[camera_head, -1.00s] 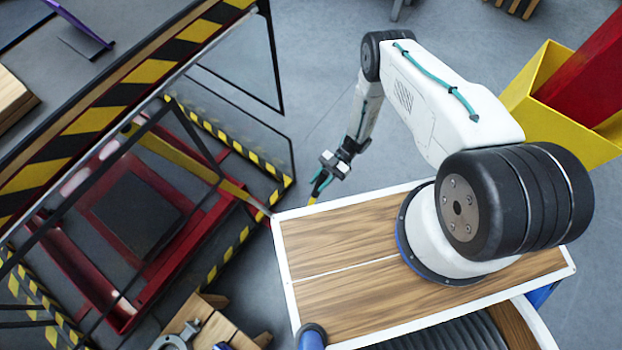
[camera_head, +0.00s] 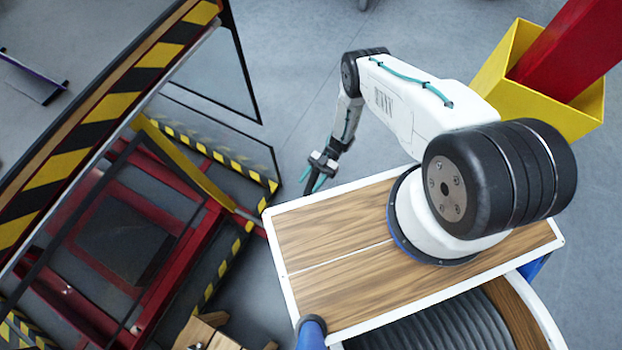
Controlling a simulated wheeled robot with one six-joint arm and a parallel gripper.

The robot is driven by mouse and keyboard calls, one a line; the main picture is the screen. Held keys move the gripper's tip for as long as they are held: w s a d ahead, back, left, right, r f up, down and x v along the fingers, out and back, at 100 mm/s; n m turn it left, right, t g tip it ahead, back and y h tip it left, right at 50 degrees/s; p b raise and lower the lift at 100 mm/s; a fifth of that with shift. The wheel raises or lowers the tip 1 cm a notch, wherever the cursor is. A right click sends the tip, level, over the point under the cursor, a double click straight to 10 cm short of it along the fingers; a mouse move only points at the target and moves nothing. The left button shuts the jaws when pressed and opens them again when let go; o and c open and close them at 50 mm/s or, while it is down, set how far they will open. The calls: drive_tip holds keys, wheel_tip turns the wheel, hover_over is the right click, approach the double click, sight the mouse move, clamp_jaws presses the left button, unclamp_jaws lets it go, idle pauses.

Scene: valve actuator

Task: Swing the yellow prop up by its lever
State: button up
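The yellow prop (camera_head: 186,162) is a long bar slanting down to the right inside the red frame (camera_head: 90,325), at the left of the head view. A thin red bar (camera_head: 248,215) runs on from its lower right end towards my wooden deck. It may be the lever, but its far end is hidden by the deck edge. My gripper (camera_head: 313,185) hangs just beyond the deck's far edge, right of the prop. Its two teal fingers are apart, with nothing visible between them. Their lowest tips lie close to the deck edge in the picture.
A yellow-and-black striped beam (camera_head: 65,170) crosses above the frame. Dark-edged clear panels (camera_head: 215,75) stand beside it. A yellow bin (camera_head: 585,112) around a red post (camera_head: 570,45) stands at the upper right. Grey floor (camera_head: 290,60) is open beyond my arm.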

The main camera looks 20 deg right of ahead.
drive_tip(key=shift+w, duration=0.1)
drive_tip(key=v, duration=0.7)
drive_tip(key=shift+d, duration=0.4)
drive_tip(key=shift+w, duration=0.15)
